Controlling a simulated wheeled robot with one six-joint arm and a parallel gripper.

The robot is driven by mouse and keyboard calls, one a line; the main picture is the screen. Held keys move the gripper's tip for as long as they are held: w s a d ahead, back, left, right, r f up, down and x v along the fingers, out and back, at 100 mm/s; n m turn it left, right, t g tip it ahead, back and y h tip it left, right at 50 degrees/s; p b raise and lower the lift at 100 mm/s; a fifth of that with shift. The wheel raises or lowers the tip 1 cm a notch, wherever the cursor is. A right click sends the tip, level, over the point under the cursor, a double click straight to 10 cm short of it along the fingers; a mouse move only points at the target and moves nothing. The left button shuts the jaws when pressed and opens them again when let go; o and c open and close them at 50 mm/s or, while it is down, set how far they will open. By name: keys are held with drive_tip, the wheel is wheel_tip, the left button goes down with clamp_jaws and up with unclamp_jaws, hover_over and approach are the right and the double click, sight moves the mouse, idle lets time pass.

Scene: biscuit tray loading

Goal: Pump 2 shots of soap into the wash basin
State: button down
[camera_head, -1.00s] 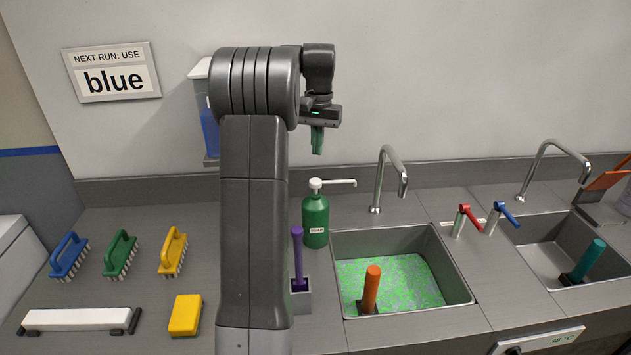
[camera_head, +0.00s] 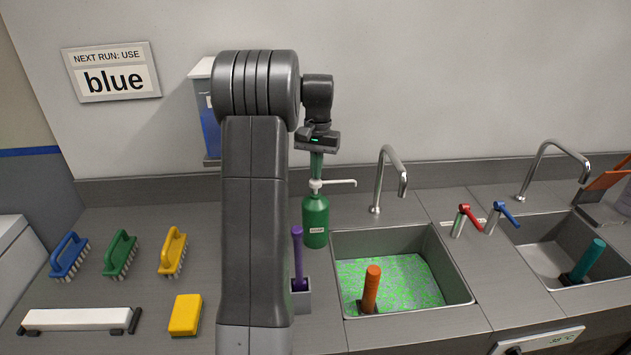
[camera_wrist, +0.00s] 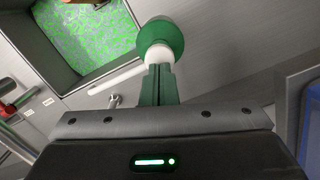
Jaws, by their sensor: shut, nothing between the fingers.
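The green soap bottle (camera_head: 315,220) with a white pump head (camera_head: 318,184) stands upright on the counter left of the wash basin (camera_head: 456,284). Its white spout points right, towards the basin. My gripper (camera_head: 317,175) is shut and empty, pointing down directly over the pump head. Its fingertips are at or just above the pump top; I cannot tell whether they touch. In the wrist view the green fingers (camera_wrist: 158,84) end beside the white pump spout (camera_wrist: 118,77) and the green bottle (camera_wrist: 162,38). The basin holds green, speckled liquid or foam.
An orange-handled item (camera_head: 371,287) stands in the basin. A purple-handled item (camera_head: 298,255) stands in a holder in front of the bottle. A tap (camera_head: 385,175) rises behind the basin. Brushes (camera_head: 122,255) and a yellow sponge (camera_head: 185,314) lie left. A second sink is at right.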

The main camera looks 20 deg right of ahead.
drive_tip(key=shift+f, duration=0.15)
wheel_tip(320, 180, down, 2)
drive_tip(key=shift+f+b, duration=0.2)
drive_tip(key=shift+b, duration=0.3)
drive_tip(key=shift+w+d+r+p, duration=0.15)
drive_tip(key=shift+w+r+p, duration=0.05)
drive_tip(key=shift+r+p, duration=0.15)
drive_tip(key=shift+w+d+r, duration=0.15)
drive_tip(key=shift+w+d, duration=0.25)
drive_tip(key=shift+w, duration=0.15)
drive_tip(key=shift+w+d+r, duration=0.15)
drive_tip(key=shift+w+d, duration=0.2)
drive_tip(key=shift+w, duration=0.15)
drive_tip(key=shift+r, duration=0.15)
